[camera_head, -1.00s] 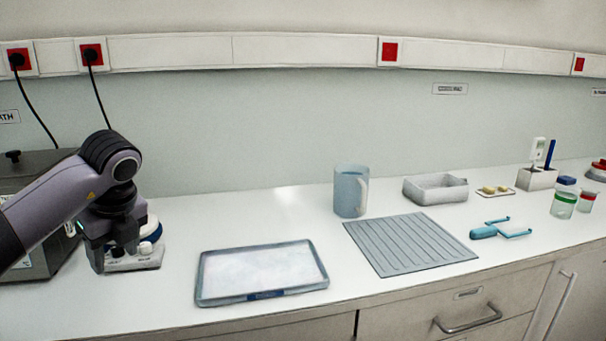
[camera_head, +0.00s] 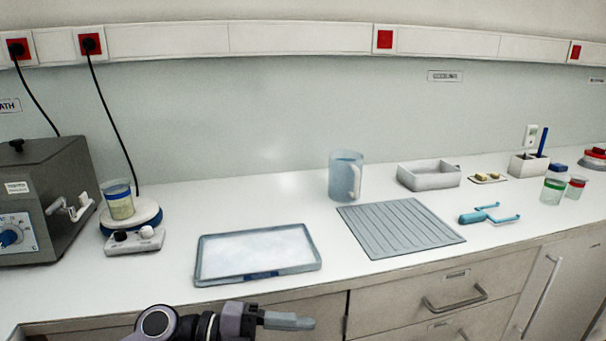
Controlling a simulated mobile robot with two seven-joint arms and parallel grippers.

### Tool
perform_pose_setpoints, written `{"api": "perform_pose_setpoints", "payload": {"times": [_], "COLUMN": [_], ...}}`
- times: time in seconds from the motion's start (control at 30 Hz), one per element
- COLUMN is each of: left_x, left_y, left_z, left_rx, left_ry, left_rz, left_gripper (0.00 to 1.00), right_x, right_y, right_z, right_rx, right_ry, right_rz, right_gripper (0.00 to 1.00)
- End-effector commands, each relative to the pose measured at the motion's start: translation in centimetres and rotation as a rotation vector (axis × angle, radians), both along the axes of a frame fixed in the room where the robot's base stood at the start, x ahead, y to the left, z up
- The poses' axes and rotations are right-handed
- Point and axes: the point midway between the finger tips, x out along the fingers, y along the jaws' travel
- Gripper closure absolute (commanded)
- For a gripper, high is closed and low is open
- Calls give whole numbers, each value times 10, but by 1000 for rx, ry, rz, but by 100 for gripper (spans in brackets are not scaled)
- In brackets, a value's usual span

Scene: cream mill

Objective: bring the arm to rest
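My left gripper (camera_head: 288,321) is low at the bottom edge of the head view, in front of the counter's front edge and pointing right. Its fingers show side-on as one grey shape, so I cannot tell if they are open or shut. I see nothing hanging from it. Most of my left arm is below the picture. My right gripper is not in view.
A hotplate (camera_head: 135,239) bears a beaker of yellowish liquid (camera_head: 119,203), beside a grey water bath (camera_head: 75,190). A shallow tray (camera_head: 205,267), ribbed mat (camera_head: 400,228) and jug (camera_head: 345,177) stand on the counter. Drawers (camera_head: 470,292) lie below its front edge.

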Motion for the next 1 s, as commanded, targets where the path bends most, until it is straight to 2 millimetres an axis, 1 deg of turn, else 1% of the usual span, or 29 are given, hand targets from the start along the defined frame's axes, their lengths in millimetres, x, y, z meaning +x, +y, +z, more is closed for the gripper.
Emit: {"api": "perform_pose_setpoints", "payload": {"times": [0.03,0.07,0.17,0.27,0.37,0.47,0.5,0.57,0.6,0.67,0.7,0.77,0.8,0.9,1.0], "left_x": [-4,-4,0,7,12,11,7,-1,-10,-27,-40,-61,-75,-107,-127], "left_y": [-3,-2,7,26,53,84,97,115,127,144,153,165,171,181,186], "left_z": [5,9,15,10,-8,-39,-54,-80,-98,-126,-144,-168,-182,-208,-222], "left_rx": [-111,-173,-353,-492,-585,-630,-635,-628,-615,-581,-554,-506,-475,-403,-355], "left_ry": [36,53,124,213,322,451,508,597,661,759,826,918,976,1093,1165], "left_rz": [55,93,246,430,634,848,933,1059,1140,1253,1320,1407,1453,1535,1576], "left_gripper": [46,46,46,46,46,46,46,46,46,46,46,46,46,46,46], "right_x": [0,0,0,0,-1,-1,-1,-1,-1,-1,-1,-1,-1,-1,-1], "right_y": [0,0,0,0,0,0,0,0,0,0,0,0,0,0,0], "right_z": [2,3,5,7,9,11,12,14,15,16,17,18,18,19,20], "right_rx": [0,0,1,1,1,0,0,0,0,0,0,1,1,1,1], "right_ry": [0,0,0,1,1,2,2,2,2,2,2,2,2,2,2], "right_rz": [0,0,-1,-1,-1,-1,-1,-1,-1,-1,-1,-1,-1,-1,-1], "right_gripper": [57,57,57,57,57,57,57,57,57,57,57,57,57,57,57]}}
